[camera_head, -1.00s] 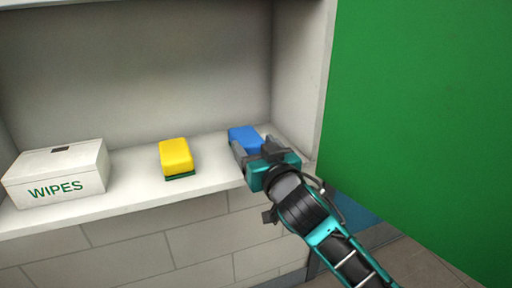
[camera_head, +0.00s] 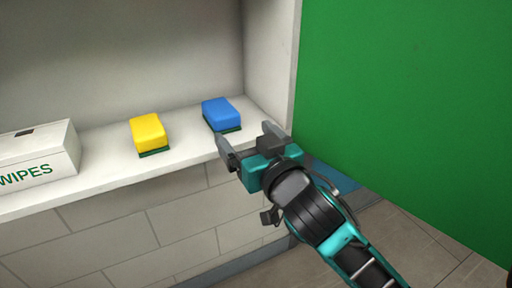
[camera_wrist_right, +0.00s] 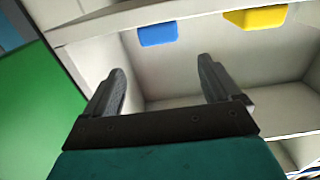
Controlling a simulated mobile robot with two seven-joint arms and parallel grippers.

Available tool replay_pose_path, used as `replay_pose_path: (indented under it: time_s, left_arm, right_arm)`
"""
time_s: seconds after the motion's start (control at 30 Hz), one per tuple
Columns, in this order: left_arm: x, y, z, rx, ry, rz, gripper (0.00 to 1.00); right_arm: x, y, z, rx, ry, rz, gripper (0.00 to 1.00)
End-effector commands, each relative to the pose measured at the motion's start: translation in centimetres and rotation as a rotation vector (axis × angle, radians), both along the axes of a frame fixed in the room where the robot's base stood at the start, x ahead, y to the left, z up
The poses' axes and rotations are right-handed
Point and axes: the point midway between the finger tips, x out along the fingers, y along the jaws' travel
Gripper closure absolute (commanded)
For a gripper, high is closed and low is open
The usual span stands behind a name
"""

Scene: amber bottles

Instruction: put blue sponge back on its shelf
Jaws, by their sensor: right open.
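The blue sponge (camera_head: 220,113), with a dark green underside, rests on the white shelf (camera_head: 105,176) near its right end. It also shows at the top of the right wrist view (camera_wrist_right: 158,35). My right gripper (camera_head: 248,141) is open and empty, just in front of the shelf's edge and apart from the sponge. Its two fingers also show in the right wrist view (camera_wrist_right: 164,85), with nothing between them. My left gripper is not in view.
A yellow sponge (camera_head: 148,132) sits on the shelf to the left of the blue one. A white wipes box (camera_head: 36,158) stands further left. A side wall (camera_head: 273,62) and a green panel (camera_head: 400,100) bound the right. Below the shelf is a tiled wall (camera_head: 130,243).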

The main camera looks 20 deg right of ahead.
Motion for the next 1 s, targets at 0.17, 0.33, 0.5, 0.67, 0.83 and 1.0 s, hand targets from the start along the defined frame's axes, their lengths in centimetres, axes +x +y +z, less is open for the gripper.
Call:
replay_pose_path:
  time_s: [0.17,0.33,0.5,0.67,0.83,1.0]
  left_arm:
    - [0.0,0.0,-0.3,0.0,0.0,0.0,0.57]
    - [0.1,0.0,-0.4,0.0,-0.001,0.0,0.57]
    - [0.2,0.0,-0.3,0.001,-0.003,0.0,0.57]
    - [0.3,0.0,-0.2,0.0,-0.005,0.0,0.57]
    - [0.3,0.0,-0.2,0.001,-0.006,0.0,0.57]
    - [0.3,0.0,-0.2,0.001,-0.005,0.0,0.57]
  right_arm:
    - [-2.5,-0.1,-0.1,0.001,0.0,0.0,0.1]
    - [-3.4,-0.1,-0.8,-0.006,0.018,0.003,0.1]
    - [-3.8,0.5,-10.3,-0.06,0.205,0.059,0.1]
    - [-7.7,0.9,-22.9,-0.092,0.425,0.131,0.1]
    - [-13.0,0.7,-31.0,-0.092,0.564,0.162,0.1]
    - [-14.9,0.6,-33.2,-0.094,0.599,0.167,0.1]
